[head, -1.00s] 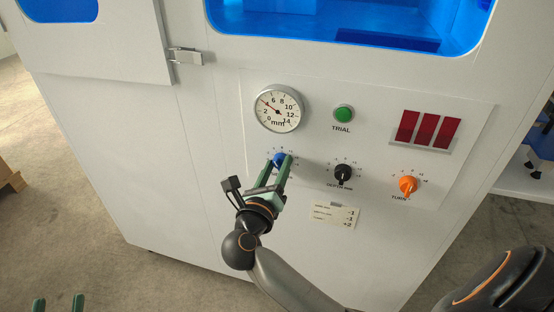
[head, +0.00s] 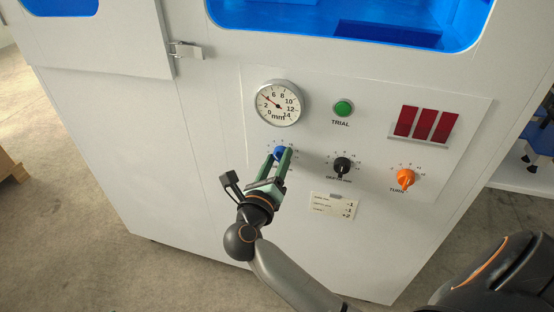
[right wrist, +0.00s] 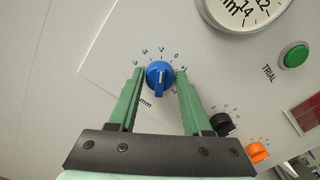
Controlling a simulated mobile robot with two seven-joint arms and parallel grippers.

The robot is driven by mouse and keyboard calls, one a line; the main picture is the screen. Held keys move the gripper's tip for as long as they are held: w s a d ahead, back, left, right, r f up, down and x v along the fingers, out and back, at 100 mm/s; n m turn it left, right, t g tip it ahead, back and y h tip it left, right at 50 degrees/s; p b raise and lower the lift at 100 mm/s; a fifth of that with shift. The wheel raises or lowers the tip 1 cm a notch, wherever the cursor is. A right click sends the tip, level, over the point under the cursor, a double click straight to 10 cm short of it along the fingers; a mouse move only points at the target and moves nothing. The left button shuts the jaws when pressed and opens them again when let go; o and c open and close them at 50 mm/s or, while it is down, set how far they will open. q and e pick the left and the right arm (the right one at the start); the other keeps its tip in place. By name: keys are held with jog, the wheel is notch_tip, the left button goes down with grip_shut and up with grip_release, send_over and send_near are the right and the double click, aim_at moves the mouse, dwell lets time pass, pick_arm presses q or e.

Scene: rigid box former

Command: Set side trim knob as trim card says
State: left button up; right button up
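The blue knob (head: 279,153) is the leftmost of three knobs on the white panel; in the right wrist view the blue knob (right wrist: 160,76) has a white line pointing roughly at -1. My right gripper (head: 279,156) reaches it from below; in the right wrist view its green fingers (right wrist: 160,80) stand one on each side of the knob, with what looks like a narrow gap. The trim card (head: 334,206) sits lower on the panel; its row labels are too small to read, and its numbers look like -1, -1 and +2. My left gripper is out of view.
A dial gauge in mm (head: 279,103) is above the blue knob. A green TRIAL button (head: 343,108), a dark red display (head: 425,123), a black knob (head: 342,167) and an orange knob (head: 405,178) lie to the right. A latch (head: 187,50) sticks out at upper left.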

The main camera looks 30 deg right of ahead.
jog(key=o, duration=0.4)
jog(key=shift+c, duration=0.2)
